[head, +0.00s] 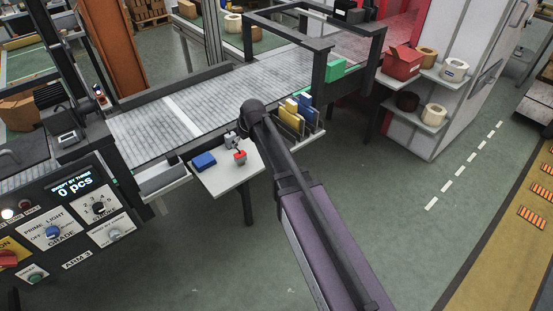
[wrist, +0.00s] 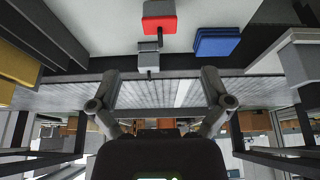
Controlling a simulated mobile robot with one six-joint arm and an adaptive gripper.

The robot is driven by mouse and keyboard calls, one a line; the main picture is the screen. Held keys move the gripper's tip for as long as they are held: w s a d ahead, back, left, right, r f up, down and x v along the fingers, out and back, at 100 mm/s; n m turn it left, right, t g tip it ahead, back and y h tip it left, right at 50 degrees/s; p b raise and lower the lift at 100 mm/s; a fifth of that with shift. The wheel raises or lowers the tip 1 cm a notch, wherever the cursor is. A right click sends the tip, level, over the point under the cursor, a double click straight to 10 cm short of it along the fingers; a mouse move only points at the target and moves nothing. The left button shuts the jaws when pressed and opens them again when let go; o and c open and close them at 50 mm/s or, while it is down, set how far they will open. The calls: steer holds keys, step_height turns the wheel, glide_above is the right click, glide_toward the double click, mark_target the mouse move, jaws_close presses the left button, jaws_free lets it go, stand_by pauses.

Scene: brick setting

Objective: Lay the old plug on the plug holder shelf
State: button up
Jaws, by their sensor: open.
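My gripper (wrist: 160,84) is open and empty, with its two fingers spread wide in the wrist view. Between and beyond the fingertips is a small grey block (wrist: 148,58) with a thin tip, apart from the fingers. A red block (wrist: 159,20) lies close to it. Both also show in the head view, the grey piece (head: 230,138) behind the red one (head: 240,157). They are on or over a white shelf (head: 228,178) beside the conveyor. I cannot tell for sure which piece is the old plug. My arm hides part of the shelf's right side.
A flat blue block (head: 204,161) lies on the shelf's left. A rack of yellow and blue folders (head: 298,112) stands right of my arm. The conveyor (head: 200,105) runs behind, under a dark frame (head: 318,62). A control panel (head: 75,225) is at left.

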steer(key=s+d+f+m+g+h, duration=0.1)
steer(key=s+d+m, duration=0.5)
steer(key=s+d, duration=1.5)
steer(key=s+g+h, duration=0.1)
steer(key=g, duration=0.1)
steer(key=shift+s+d+f+m+g+h, duration=0.15)
steer(key=shift+s+f+m+g+h, duration=0.15)
steer(key=shift+s+m+g, duration=0.1)
